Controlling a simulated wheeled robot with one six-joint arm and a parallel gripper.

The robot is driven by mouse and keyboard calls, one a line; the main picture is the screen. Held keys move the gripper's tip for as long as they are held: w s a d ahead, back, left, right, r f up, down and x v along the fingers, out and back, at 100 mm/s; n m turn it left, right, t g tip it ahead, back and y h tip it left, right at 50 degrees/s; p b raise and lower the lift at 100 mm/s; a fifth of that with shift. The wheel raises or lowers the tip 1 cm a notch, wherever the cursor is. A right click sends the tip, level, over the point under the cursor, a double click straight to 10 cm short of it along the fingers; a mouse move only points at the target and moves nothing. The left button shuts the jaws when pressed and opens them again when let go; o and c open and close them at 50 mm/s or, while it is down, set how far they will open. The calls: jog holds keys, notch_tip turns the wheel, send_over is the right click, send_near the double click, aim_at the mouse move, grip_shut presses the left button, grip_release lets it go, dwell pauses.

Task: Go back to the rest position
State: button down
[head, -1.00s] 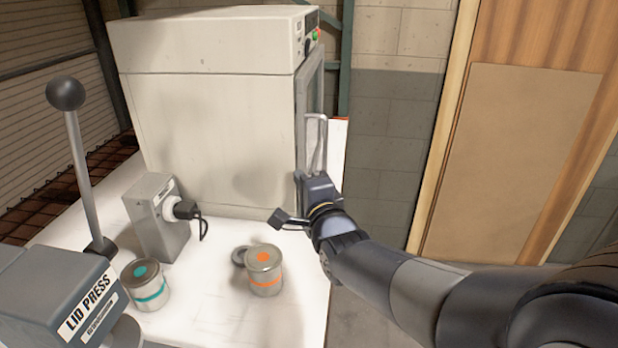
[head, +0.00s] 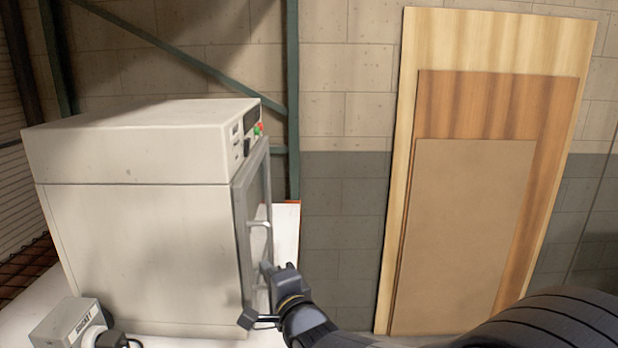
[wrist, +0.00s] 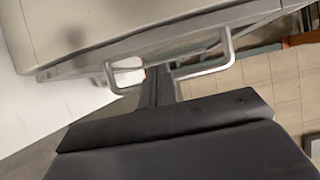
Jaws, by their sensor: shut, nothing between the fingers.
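My gripper (head: 266,270) is at the front of a large white cabinet (head: 140,235), just below the silver handle (head: 260,222) on its grey-framed door (head: 240,250). Its fingers are shut with nothing between them. In the wrist view, the fingers (wrist: 158,72) overlap the middle of the handle (wrist: 215,66), whose two bent ends show on either side. I cannot tell whether the fingers touch it. The door looks shut or nearly so.
A small grey box (head: 68,325) with a black plug stands on the white table at lower left. Wooden boards (head: 465,230) lean on the block wall at right. The floor between is mostly hidden by my arm.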

jog(key=shift+w+d, duration=0.35)
jog(key=shift+d, duration=0.35)
